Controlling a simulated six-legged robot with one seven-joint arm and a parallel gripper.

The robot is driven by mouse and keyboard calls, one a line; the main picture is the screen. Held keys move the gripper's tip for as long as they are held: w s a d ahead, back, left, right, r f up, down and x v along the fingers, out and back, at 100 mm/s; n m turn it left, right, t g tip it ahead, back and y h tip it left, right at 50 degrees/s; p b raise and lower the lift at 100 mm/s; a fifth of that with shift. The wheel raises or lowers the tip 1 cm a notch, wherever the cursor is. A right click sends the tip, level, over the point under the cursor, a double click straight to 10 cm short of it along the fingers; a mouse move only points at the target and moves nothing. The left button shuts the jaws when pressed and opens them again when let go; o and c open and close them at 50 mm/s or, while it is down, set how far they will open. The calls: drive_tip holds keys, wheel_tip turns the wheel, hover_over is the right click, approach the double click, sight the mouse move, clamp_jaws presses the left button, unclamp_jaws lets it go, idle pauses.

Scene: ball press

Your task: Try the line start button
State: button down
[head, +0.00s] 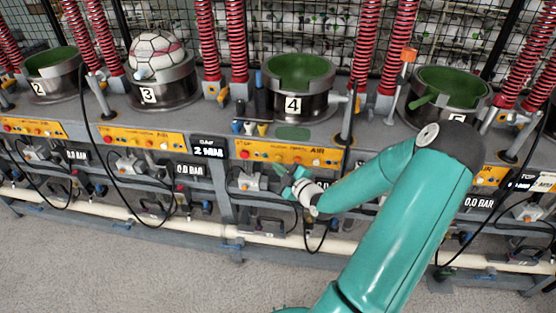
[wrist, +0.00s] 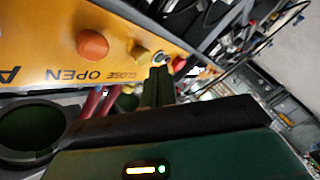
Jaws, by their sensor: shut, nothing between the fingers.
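An orange control panel (head: 290,153) runs below press station 4, with a row of small buttons and knobs. No label that I can read names a line start button. In the wrist view the orange panel (wrist: 50,35) shows a large orange button (wrist: 92,44), a brass-coloured knob (wrist: 138,54), a small pale-ringed round part (wrist: 159,58) and a red button (wrist: 180,63). The words OPEN and CLOSE appear upside down. My gripper (head: 286,180) is shut and empty just below the station 4 panel. In the wrist view its fingertips (wrist: 160,72) overlap the area below the ringed part; contact cannot be told.
A white and dark ball (head: 155,50) sits in the cup of station 3. Cups 2, 4 (head: 300,72) and 5 have green insides. Red springs stand between stations. Hoses and a pale pipe (head: 190,222) run below the panels. Grey floor in front is clear.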

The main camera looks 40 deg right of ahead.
drive_tip(key=shift+d, duration=0.1)
idle(0.6)
drive_tip(key=shift+w+d, duration=0.25)
drive_tip(key=shift+w+d, duration=0.3)
drive_tip(key=shift+d, duration=0.1)
idle(0.7)
idle(0.4)
drive_tip(key=shift+s+a, duration=0.55)
drive_tip(key=shift+a, duration=0.15)
drive_tip(key=shift+s+a, duration=0.8)
drive_tip(key=shift+a, duration=0.2)
drive_tip(key=shift+s+a, duration=0.75)
drive_tip(key=shift+a, duration=0.25)
